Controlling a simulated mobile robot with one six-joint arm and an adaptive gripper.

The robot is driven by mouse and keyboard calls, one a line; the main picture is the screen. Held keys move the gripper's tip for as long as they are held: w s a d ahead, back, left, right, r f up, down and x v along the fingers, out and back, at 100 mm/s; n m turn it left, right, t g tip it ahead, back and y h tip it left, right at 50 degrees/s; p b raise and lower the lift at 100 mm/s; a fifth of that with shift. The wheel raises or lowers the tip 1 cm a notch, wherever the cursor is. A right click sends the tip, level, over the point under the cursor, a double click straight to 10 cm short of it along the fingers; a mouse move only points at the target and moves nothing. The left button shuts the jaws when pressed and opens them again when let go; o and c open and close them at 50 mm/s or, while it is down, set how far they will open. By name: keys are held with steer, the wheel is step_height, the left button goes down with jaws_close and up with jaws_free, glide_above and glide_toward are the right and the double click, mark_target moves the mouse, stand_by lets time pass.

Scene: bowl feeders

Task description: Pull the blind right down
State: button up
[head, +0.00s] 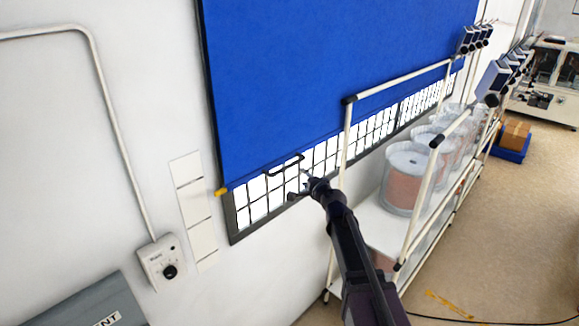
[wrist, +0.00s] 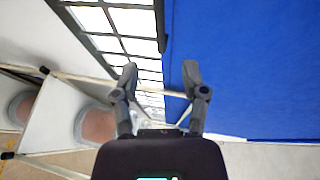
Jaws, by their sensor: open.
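The blue blind (head: 320,75) covers most of the window (head: 265,190), leaving a strip of barred panes bare below its slanting lower edge. A dark pull handle (head: 286,165) sits at that edge, near its left end. My gripper (head: 299,186) is open and empty, just below and right of the handle, apparently apart from it. In the wrist view the blind (wrist: 245,70) fills the right side and the window panes (wrist: 120,22) show left. A dark bar along the blind's edge there looks like the handle (wrist: 162,25), beyond my open fingers (wrist: 160,72).
A cream-railed rack (head: 375,225) with clear bowl feeders (head: 405,178) stands close right of my arm. A control box (head: 161,262) is on the left wall.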

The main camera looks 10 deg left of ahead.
mark_target(290, 166)
steer(key=shift+s+d, duration=0.1)
steer(key=shift+s, duration=0.15)
steer(key=shift+w, duration=0.15)
steer(key=b+x, duration=0.2)
steer(key=x, duration=1.1)
steer(key=shift+w+a+b, duration=0.25)
steer(key=shift+b, duration=0.05)
jaws_close()
